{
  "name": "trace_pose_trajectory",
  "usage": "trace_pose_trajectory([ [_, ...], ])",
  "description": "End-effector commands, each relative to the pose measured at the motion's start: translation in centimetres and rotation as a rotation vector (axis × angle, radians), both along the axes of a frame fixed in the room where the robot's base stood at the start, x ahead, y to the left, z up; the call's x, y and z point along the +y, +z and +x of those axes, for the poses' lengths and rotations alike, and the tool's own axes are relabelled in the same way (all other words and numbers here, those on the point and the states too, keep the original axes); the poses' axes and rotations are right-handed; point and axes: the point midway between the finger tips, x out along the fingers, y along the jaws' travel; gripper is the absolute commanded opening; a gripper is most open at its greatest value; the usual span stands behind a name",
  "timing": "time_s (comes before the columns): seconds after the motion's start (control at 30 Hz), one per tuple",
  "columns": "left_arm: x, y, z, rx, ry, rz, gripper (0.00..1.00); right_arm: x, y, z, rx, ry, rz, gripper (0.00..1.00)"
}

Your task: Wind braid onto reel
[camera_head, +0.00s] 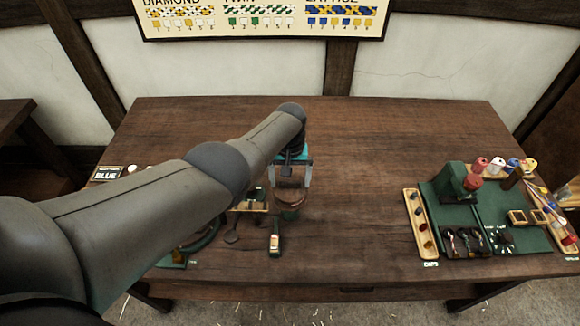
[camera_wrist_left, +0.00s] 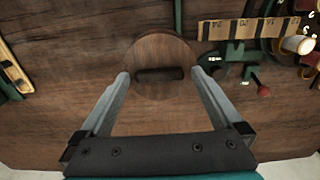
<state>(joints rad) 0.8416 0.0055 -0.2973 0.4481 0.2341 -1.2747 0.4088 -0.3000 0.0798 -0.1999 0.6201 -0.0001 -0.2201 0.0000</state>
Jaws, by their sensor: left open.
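In the head view, the reel (camera_head: 291,195) is just below my left gripper, over a small green part. My left gripper (camera_head: 290,183) is open, its fingers pointing down. In the wrist view, the left gripper (camera_wrist_left: 160,76) has its fingertips at either side of the disc's near half; I cannot tell whether they touch it. The braid cannot be made out. My right gripper is not in view.
A numbered wooden strip (camera_wrist_left: 248,28) and a red knob (camera_wrist_left: 264,91) lie right of the disc in the wrist view. A green mat (camera_head: 490,212) with coloured spools lies at the right. The table's middle right is clear.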

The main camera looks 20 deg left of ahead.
Motion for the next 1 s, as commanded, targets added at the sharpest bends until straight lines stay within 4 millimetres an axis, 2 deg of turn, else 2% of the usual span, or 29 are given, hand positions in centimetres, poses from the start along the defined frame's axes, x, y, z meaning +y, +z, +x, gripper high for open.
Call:
trace_pose_trajectory([
  [0.17,0.0,1.9,0.1,-0.002,0.001,0.0,1.0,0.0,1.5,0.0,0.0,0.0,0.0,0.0],
  [0.53,0.1,8.1,0.0,-0.003,0.0,0.0,1.0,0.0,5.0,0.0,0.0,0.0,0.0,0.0],
  [1.0,0.0,13.8,0.1,-0.003,0.001,0.0,1.0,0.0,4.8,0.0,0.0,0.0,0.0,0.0],
])
